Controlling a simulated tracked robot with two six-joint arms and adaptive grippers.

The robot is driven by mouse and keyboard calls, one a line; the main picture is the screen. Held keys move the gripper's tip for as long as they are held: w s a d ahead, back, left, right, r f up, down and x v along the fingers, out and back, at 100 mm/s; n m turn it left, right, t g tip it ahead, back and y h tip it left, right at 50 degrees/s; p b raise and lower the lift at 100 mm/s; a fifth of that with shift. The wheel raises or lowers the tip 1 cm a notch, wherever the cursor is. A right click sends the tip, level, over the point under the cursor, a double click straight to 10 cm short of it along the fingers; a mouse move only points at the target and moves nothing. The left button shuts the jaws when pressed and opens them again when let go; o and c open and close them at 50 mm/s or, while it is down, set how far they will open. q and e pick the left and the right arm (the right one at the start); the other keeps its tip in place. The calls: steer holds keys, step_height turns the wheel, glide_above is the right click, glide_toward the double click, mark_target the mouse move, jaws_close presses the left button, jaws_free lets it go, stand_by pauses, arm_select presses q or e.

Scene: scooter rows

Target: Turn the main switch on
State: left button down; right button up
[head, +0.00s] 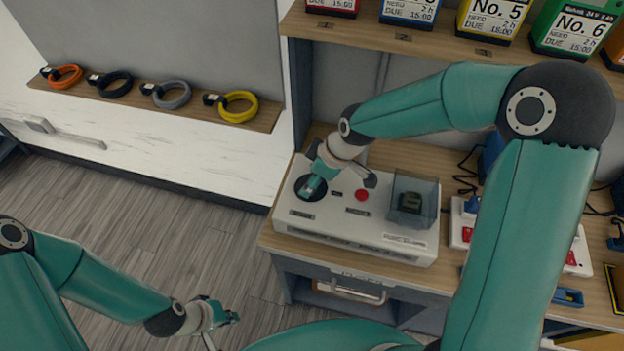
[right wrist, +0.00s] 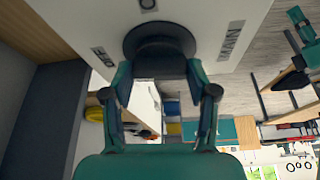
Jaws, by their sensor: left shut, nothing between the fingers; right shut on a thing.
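The main switch is a round black rotary knob (right wrist: 158,40) on a white control box (head: 305,225). In the head view its dark disc (head: 301,193) is partly covered by my right gripper (head: 312,188). In the right wrist view the right gripper's fingers (right wrist: 160,88) lie on both sides of the knob, shut on it. Printed labels sit around the knob, one reading MAIN (right wrist: 232,40). The knob's exact setting is hard to tell. My left gripper (head: 229,317) is shut and empty, low over the floor, away from the box.
The box also has a red button (head: 361,195) and a clear cover (head: 413,200) over a dark part. A white strip with red parts (head: 462,225) lies to its right. Colored battery packs stand on a shelf (head: 400,40) above.

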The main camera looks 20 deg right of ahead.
steer(key=m+h+b, duration=0.1)
steer(key=m+b, duration=0.2)
steer(key=b, duration=0.2)
steer(key=m+t+h+b, duration=0.1)
steer(key=m+b, duration=0.3)
steer(key=b, duration=0.1)
steer(key=m+h+b, duration=0.1)
steer(key=m+b, duration=0.2)
steer(key=b, duration=0.3)
steer(key=shift+a+f+t+h, duration=0.15)
steer(key=shift+a+t+h, duration=0.15)
steer(key=shift+t, duration=0.1)
steer(key=m+h+b, duration=0.1)
steer(key=m+b, duration=0.1)
steer(key=m, duration=0.1)
steer(key=shift+w+r+m+g+h+b, duration=0.15)
steer(key=shift+m+h+b, duration=0.15)
steer(key=shift+m, duration=0.55)
steer(key=shift+s+r+m+g+h+b, duration=0.15)
steer(key=shift+m+h+b, duration=0.15)
steer(key=shift+m, duration=0.55)
steer(key=shift+w, duration=0.1)
steer(key=o, duration=1.2)
steer(key=shift+f, duration=0.1)
steer(key=shift+c, duration=0.2)
